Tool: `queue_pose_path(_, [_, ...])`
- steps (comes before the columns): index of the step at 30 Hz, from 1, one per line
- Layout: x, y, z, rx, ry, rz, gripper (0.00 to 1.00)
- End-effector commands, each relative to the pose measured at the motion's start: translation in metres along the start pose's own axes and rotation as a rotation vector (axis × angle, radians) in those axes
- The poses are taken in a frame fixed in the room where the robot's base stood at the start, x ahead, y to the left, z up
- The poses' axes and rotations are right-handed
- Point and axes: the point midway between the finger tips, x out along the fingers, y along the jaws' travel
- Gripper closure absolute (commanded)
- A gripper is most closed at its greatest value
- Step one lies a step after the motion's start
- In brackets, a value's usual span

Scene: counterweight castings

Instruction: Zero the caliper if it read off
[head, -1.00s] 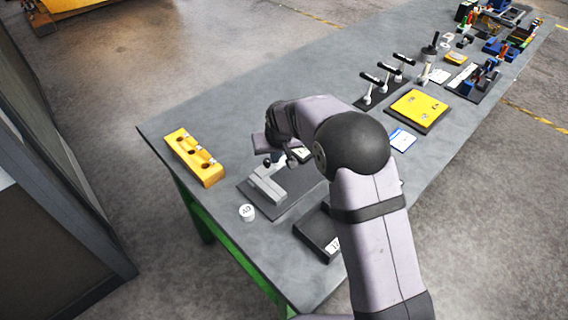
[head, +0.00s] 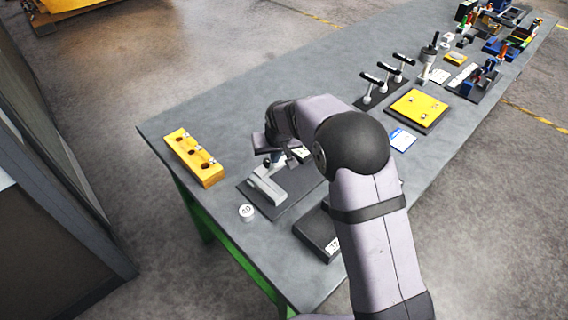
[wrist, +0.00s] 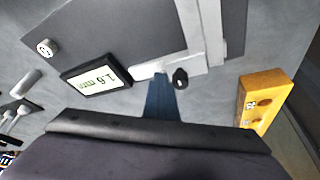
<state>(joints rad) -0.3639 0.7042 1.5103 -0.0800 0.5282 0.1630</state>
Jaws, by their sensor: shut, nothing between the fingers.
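The caliper fixture, a light grey bar (head: 266,186) on a dark plate (head: 290,213), lies at the near left of the bench. In the wrist view its light grey beam (wrist: 192,30) runs from the top edge. A display (wrist: 96,82) beside it appears upside down and reads 1.6 mm. A small black knob (wrist: 180,78) sits by the beam's end. My gripper (wrist: 161,84) is shut and empty, with blue-grey fingers just beside the knob and over the pale end piece. Whether it touches them I cannot tell. In the head view my arm hides much of the display.
A yellow block with holes (head: 195,158) stands left of the fixture. A white marked disc (head: 246,212) and a dark box (head: 318,236) lie nearer the front edge. Black-handled levers (head: 373,80) and a yellow plate (head: 417,105) stand farther back. The back left bench is clear.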

Motion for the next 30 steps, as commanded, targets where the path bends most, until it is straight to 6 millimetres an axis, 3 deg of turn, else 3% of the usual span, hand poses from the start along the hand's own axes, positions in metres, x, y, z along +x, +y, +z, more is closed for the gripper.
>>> queue_pose_path(8, [-0.007,-0.004,0.001,-0.001,-0.011,-0.004,1.0])
queue_pose_path(30, [-0.057,-0.001,-0.024,0.0,-0.002,-0.001,1.0])
